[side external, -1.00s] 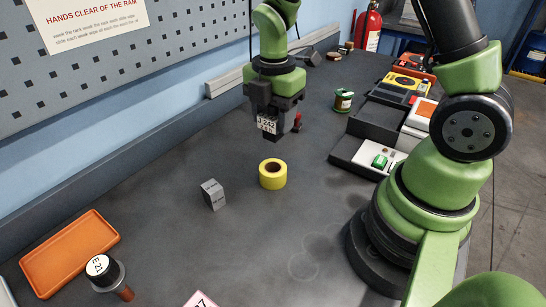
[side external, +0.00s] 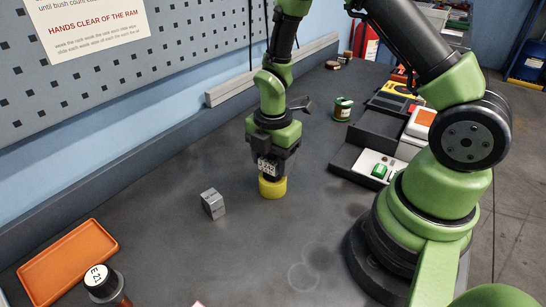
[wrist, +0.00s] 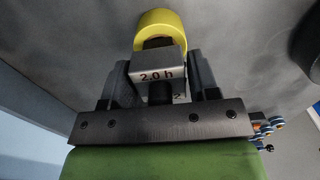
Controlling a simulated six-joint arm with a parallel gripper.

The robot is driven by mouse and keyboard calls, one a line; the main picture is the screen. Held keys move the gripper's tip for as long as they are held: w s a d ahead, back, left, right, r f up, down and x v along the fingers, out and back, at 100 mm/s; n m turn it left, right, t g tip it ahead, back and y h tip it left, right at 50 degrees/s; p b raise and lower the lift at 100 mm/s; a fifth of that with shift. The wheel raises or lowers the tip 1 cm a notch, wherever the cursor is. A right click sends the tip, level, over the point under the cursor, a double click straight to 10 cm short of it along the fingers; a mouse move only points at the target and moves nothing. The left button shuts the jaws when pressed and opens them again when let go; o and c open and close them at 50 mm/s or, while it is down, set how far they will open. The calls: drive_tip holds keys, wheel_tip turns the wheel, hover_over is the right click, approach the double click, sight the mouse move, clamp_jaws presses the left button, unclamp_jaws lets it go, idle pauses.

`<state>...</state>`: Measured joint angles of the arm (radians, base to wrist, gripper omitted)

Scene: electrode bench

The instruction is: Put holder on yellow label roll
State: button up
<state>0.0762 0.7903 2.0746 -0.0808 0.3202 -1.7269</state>
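The yellow label roll (side external: 272,190) stands on the dark bench top, and its yellow ring (wrist: 158,24) shows at the top of the wrist view. My gripper (side external: 268,172) is directly above the roll, pointing down. It is shut on the holder (wrist: 157,68), a grey block marked "2.0 h" that sits between the two fingers in the wrist view. The holder's light label (side external: 266,167) shows in the side view. The holder overlaps the roll's upper part in both views. Its lower end is hidden, so I cannot tell whether it touches the roll.
A small grey block (side external: 213,204) stands left of the roll. An orange tray (side external: 66,262) and a dark capped bottle (side external: 103,283) are at lower left. Dark open bins (side external: 358,153) lie to the right, with a green-labelled tin (side external: 342,108) behind. The bench around the roll is clear.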

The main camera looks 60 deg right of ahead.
drive_tip(key=shift+o, duration=1.2)
wheel_tip(320, 180, up, 11)
drive_tip(key=shift+r, duration=0.8)
drive_tip(key=s+a+r+m+t+y, duration=0.1)
drive_tip(key=s+a+r+m+t, duration=0.1)
drive_tip(key=s+r+m, duration=0.4)
drive_tip(key=s+a+r+m+t+y, duration=0.1)
drive_tip(key=s+a+r+m+t, duration=0.2)
drive_tip(key=m, duration=1.3)
drive_tip(key=s+r+t, duration=0.2)
drive_tip(key=s+r, duration=0.1)
drive_tip(key=s, duration=0.1)
drive_tip(key=shift+s+r, duration=0.25)
